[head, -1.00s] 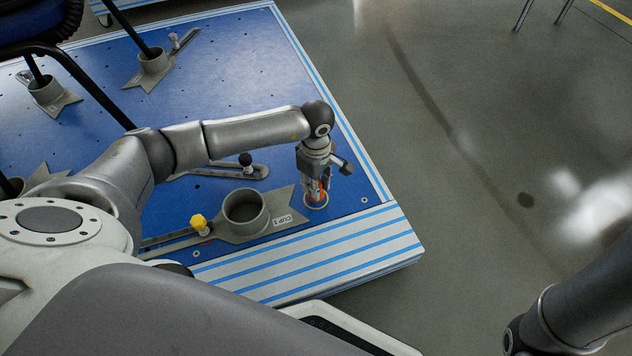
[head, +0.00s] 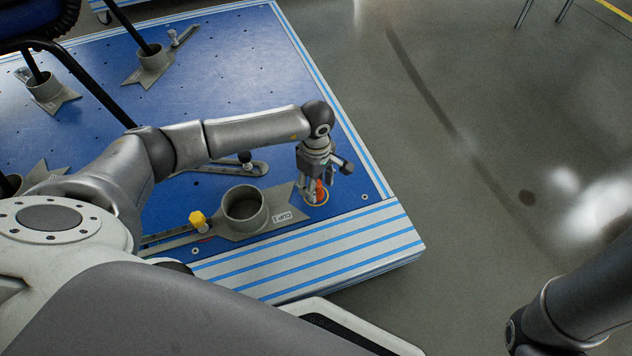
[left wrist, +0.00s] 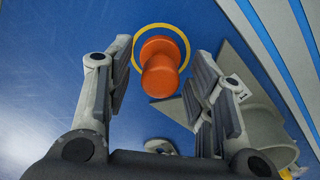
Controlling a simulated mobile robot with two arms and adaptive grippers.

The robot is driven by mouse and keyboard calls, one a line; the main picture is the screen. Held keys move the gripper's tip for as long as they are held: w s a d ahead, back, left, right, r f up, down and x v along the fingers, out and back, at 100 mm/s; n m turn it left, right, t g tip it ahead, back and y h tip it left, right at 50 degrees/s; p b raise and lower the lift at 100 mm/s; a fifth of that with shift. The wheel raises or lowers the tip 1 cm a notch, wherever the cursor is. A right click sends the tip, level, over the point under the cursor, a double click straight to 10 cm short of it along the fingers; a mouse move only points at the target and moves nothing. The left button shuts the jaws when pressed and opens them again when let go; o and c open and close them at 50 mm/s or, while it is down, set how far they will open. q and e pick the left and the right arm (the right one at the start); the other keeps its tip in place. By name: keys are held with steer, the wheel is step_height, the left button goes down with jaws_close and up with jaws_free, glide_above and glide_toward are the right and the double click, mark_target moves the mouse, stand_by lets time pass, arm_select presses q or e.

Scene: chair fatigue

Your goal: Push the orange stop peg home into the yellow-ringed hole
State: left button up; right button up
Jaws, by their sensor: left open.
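The orange stop peg (left wrist: 160,66) stands in the blue deck inside the yellow ring (left wrist: 187,44), seen from above in the left wrist view. In the head view the peg (head: 320,191) shows partly behind my fingers, with the yellow ring (head: 324,200) around its foot. My left gripper (head: 314,194) points down over the peg, open, one finger on each side. In the left wrist view gaps show between the peg and both fingers (left wrist: 162,64). How deep the peg sits is hard to tell. My right gripper is out of view.
A grey cup fixture (head: 245,211) with a label stands just left of the ring, with a yellow knob (head: 198,219) beyond it. A black-knobbed slotted bar (head: 246,163) lies behind. The striped deck edge (head: 330,250) is in front; open floor lies right.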

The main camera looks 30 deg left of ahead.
arm_select(q)
steer(key=shift+r, duration=0.1)
step_height(320, 180, up, 12)
stand_by(0.4)
stand_by(0.4)
